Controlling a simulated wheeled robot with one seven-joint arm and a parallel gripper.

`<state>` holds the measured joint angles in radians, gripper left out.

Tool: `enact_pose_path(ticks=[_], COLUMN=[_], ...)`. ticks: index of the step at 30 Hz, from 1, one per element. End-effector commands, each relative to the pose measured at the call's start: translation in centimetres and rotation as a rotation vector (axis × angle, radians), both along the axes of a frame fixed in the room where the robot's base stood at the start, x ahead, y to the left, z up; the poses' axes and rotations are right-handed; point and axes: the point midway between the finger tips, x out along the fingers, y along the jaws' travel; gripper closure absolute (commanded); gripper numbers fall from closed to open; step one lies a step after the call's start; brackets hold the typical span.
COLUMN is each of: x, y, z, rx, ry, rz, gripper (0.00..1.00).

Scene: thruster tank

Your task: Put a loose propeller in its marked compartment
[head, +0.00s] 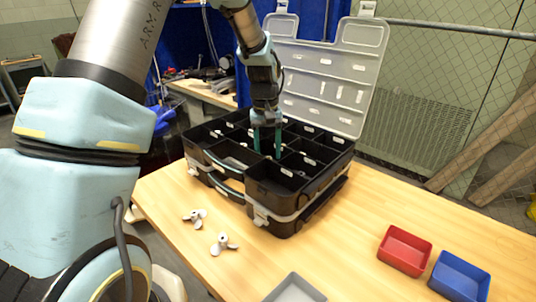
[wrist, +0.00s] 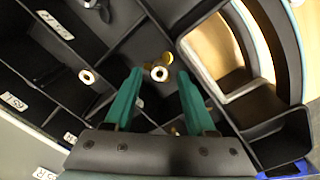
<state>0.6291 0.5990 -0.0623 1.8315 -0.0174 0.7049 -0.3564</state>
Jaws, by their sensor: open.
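Two loose grey three-bladed propellers lie on the wooden table in front of the case, one on the left (head: 195,217) and one nearer (head: 223,244). The black compartment case (head: 298,215) stands open behind them, with white labels on its dividers. My gripper (head: 267,153) points down into the case, its green fingers apart. In the wrist view, a pale ring-shaped hub with gold-coloured parts (wrist: 159,74) sits in a compartment, between and beyond the open fingertips (wrist: 160,72), and nothing is gripped. Another pale ring (wrist: 86,76) sits in a neighbouring compartment.
The case's clear lid (head: 365,45) stands raised at the back. A red tray (head: 404,250), a blue tray (head: 460,277) and a grey tray (head: 295,288) are on the table's front right. The table between case and trays is clear.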

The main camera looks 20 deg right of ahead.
Motion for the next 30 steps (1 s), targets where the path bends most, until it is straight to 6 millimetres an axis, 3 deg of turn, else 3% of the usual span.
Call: enact_pose_path(ticks=[12, 18, 24, 27, 29, 30], x=[0.3, 0.3, 0.3, 0.5, 0.6, 0.6], y=[0.3, 0.4, 0.6, 2.4, 5.0, 7.3], z=[8.3, 10.5, 10.9, 10.6, 10.2, 9.8], rx=[-0.003, -0.002, 0.000, -0.001, -0.002, -0.003], ry=[-0.004, -0.002, 0.000, -0.006, -0.018, -0.027], rz=[0.000, 0.000, 0.001, 0.016, 0.035, 0.052], gripper=[0.44, 0.44, 0.44, 0.44, 0.44, 0.44])
